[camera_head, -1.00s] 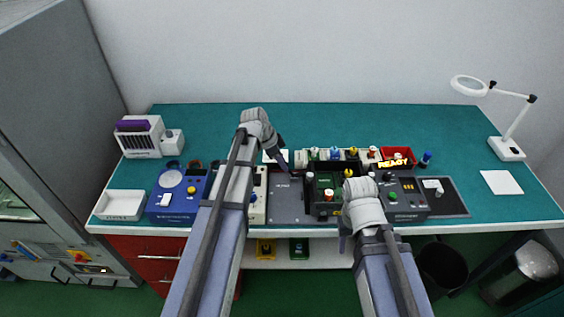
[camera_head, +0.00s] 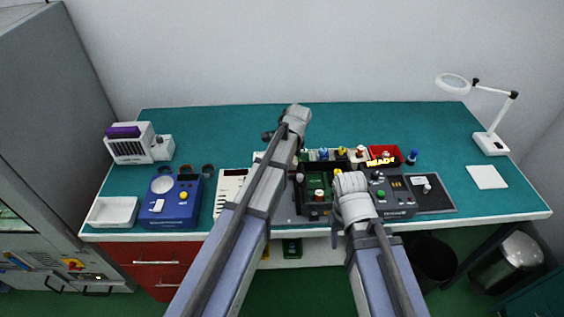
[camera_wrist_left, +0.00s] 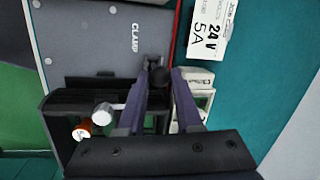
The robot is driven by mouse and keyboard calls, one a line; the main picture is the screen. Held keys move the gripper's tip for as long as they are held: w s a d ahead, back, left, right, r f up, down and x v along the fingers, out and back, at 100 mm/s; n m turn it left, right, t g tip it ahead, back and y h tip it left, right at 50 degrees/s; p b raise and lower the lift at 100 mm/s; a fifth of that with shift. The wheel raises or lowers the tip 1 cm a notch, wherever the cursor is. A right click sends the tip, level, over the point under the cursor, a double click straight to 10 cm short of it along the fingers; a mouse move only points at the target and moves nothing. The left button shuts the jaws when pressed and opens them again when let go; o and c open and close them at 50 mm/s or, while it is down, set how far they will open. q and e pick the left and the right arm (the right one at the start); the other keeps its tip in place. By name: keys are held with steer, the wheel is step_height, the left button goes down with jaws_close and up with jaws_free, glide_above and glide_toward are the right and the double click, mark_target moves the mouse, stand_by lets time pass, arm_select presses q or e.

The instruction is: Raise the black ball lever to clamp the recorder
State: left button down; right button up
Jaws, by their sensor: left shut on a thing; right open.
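The black ball lever (camera_wrist_left: 160,77) sits by the "CLAMP" lettering on a grey plate (camera_wrist_left: 95,35) in the left wrist view. My left gripper (camera_wrist_left: 163,72) is shut on its ball, with one purple finger on each side. In the head view, my left arm hides that gripper. A dark box-like unit with a green board inside (camera_head: 318,181), perhaps the recorder in its fixture, is right of the left arm. Its dark wall (camera_wrist_left: 75,103) shows beside the lever in the wrist view, with white and orange knobs. My right gripper (camera_head: 336,233) is open and empty near the bench's front edge.
A red bin (camera_head: 388,151) and several coloured-top items stand behind. A blue device (camera_head: 170,203) and white tray (camera_head: 112,211) are at left. The bench's back (camera_head: 230,125) is clear.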

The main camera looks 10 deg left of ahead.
arm_select(q)
steer(key=shift+d, duration=0.15)
stand_by(0.3)
steer(key=c, duration=0.6)
jaws_free()
steer(key=shift+r, duration=0.15)
steer(key=p+v, duration=0.7)
steer(key=shift+d+r+p, duration=0.15)
steer(key=shift+r+p, duration=0.05)
steer(key=shift+p, duration=0.1)
